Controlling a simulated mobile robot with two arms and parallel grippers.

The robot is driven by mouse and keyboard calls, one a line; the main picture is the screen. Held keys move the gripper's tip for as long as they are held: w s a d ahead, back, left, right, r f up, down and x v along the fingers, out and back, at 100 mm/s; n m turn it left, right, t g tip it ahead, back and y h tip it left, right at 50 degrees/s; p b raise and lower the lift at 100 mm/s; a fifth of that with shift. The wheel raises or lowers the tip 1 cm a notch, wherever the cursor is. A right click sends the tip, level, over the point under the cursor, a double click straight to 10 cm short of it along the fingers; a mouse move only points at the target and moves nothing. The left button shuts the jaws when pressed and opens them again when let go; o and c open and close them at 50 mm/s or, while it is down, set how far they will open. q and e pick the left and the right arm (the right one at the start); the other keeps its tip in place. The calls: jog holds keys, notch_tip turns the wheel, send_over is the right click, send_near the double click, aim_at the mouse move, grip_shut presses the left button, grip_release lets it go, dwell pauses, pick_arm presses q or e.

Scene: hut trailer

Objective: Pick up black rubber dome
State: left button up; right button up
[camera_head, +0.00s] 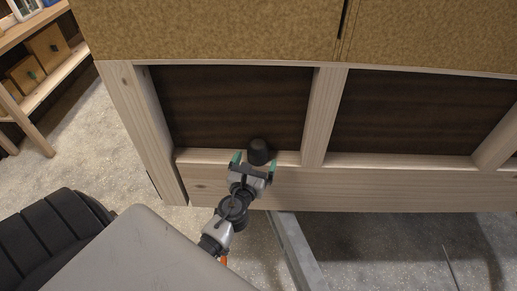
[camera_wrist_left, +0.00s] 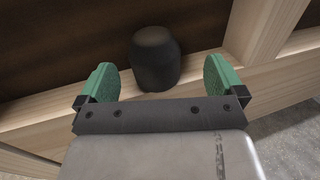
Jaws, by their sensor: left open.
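The black rubber dome (camera_head: 258,151) stands on the light wooden ledge of the frame, against the dark panel. It also shows in the left wrist view (camera_wrist_left: 154,58), upright with its rounded top up. My left gripper (camera_head: 252,160) is open at the near side of the dome. In the left wrist view its two green fingers (camera_wrist_left: 164,80) stand apart, one to the left and one to the right of the dome, with visible gaps on both sides. The dome's lower edge is close to the gripper's dark palm bar. My right gripper is not in view.
Wooden posts (camera_head: 322,118) rise from the ledge (camera_head: 400,161) on both sides of the dome. A tan board (camera_head: 220,30) overhangs above. A wooden shelf (camera_head: 45,75) with boxes stands at the far left. A grey metal beam (camera_head: 294,250) lies below.

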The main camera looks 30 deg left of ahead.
aim_at(255, 157)
pick_arm(q)
jog(key=x, duration=0.5)
jog(key=shift+a+f, duration=0.25)
jog(key=shift+a, duration=0.2)
jog(key=shift+c, duration=0.2)
jog(key=c, duration=1)
